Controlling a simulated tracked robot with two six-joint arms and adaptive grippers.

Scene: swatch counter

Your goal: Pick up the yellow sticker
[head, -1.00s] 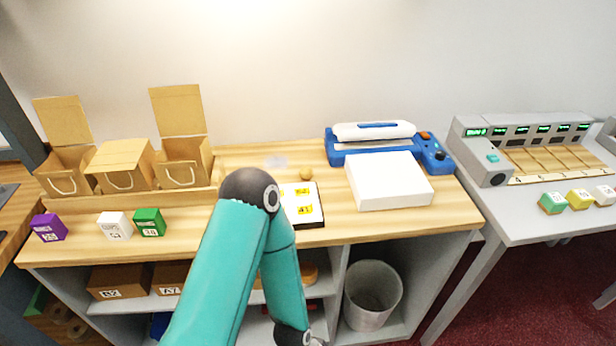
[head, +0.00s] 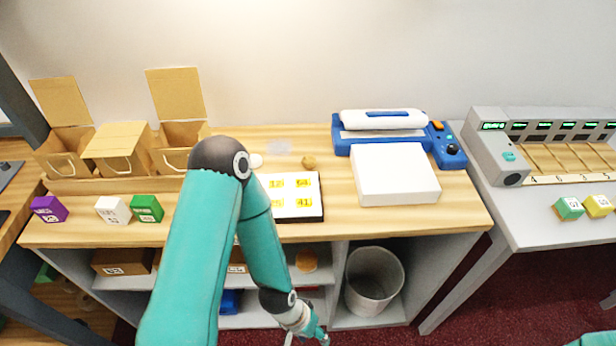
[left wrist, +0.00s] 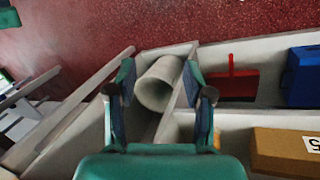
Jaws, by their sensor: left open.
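Several yellow stickers with printed numbers lie on a white sheet (head: 290,196) on the wooden counter. One yellow sticker (head: 304,202) is at the sheet's lower right, another (head: 303,183) at its upper right. My left arm passes in front of the sheet's left edge. My left gripper (head: 308,341) is low in front of the counter, partly cut off by the bottom edge in the head view. In the left wrist view my left gripper (left wrist: 159,70) is open and empty, with no sticker between its fingers.
A grey bin (head: 374,282) stands in the shelf below the counter; it also shows beyond the fingers in the left wrist view (left wrist: 158,84). A white box (head: 395,175) and a blue laminator-like machine (head: 446,150) stand right of the sheet. Cardboard boxes (head: 120,150) stand left.

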